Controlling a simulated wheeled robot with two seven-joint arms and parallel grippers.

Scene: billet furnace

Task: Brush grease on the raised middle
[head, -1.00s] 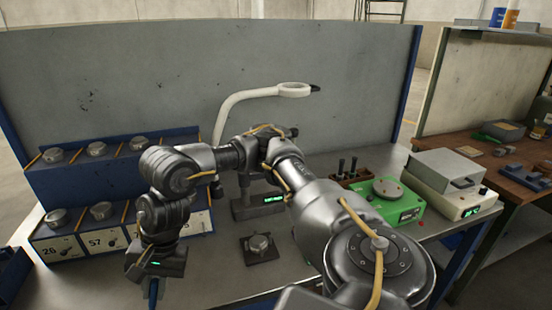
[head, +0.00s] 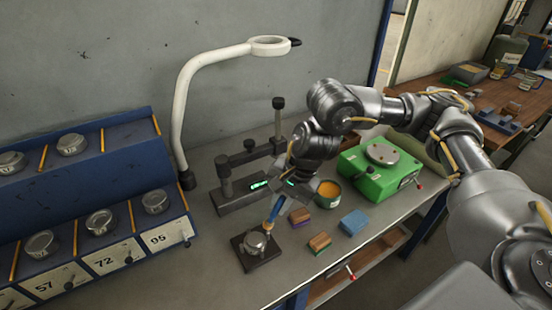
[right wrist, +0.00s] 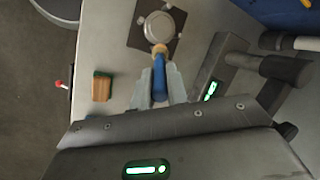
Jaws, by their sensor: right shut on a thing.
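My right gripper (head: 278,202) is shut on a brush with a blue handle (head: 274,212) and points it downward. The brush also shows in the right wrist view (right wrist: 159,72), between the two fingers. Below its tip is a round metal piece (head: 254,243) on a dark square plate (head: 262,259). The right wrist view shows the brush tip at the near edge of the round piece (right wrist: 161,26); I cannot tell whether it touches. An open tin of orange grease (head: 328,191) stands right of the gripper. My left gripper is not in view.
A dark gauge stand (head: 235,197) stands behind the plate, with a white lamp arm (head: 182,110) above. Small blocks (head: 320,243) and a blue block (head: 354,222) lie to the right, before a green device (head: 375,172). A blue rack (head: 90,175) of metal discs fills the left.

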